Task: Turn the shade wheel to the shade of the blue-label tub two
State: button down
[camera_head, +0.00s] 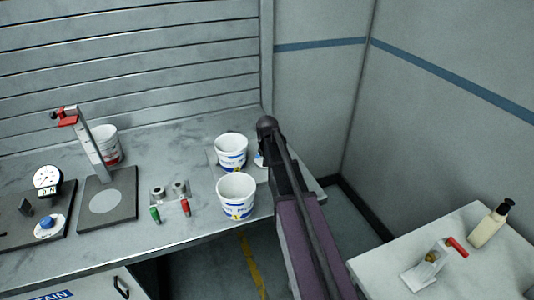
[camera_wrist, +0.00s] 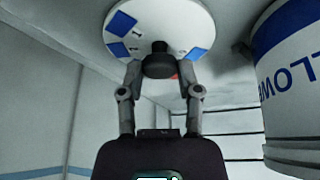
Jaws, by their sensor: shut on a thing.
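The shade wheel (camera_wrist: 185,18) is a white disc with blue patches and small dark marks, seen from close up in the wrist view. My gripper (camera_wrist: 160,75) is shut on its black knob (camera_wrist: 158,60), one finger on each side. In the head view my arm hides most of the wheel and the gripper. Two white tubs with blue labels stand upright on the bench, one farther back (camera_head: 231,146) and one nearer the front edge (camera_head: 237,193). A tub with a blue band and lettering (camera_wrist: 288,100) is close on the right in the wrist view. Which is tub two cannot be read.
A red-label tub (camera_head: 105,143) stands behind a stand with a red clamp (camera_head: 66,118). Red and green handled parts (camera_head: 170,196), a dial gauge (camera_head: 47,180) and a blue-knobbed disc (camera_head: 48,225) are left. A side table (camera_head: 440,275) holds a pump bottle (camera_head: 491,224).

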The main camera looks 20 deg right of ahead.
jog(key=m+g+h, duration=0.1)
jog(key=m, duration=0.3)
jog(key=shift+a, duration=0.1)
jog(key=shift+m+g+h, duration=0.5)
jog(key=shift+m+h, duration=0.1)
jog(key=shift+m, duration=1.1)
jog(key=shift+c, duration=1.5)
grip_release()
jog(key=shift+f, duration=0.1)
jog(key=shift+n, duration=0.3)
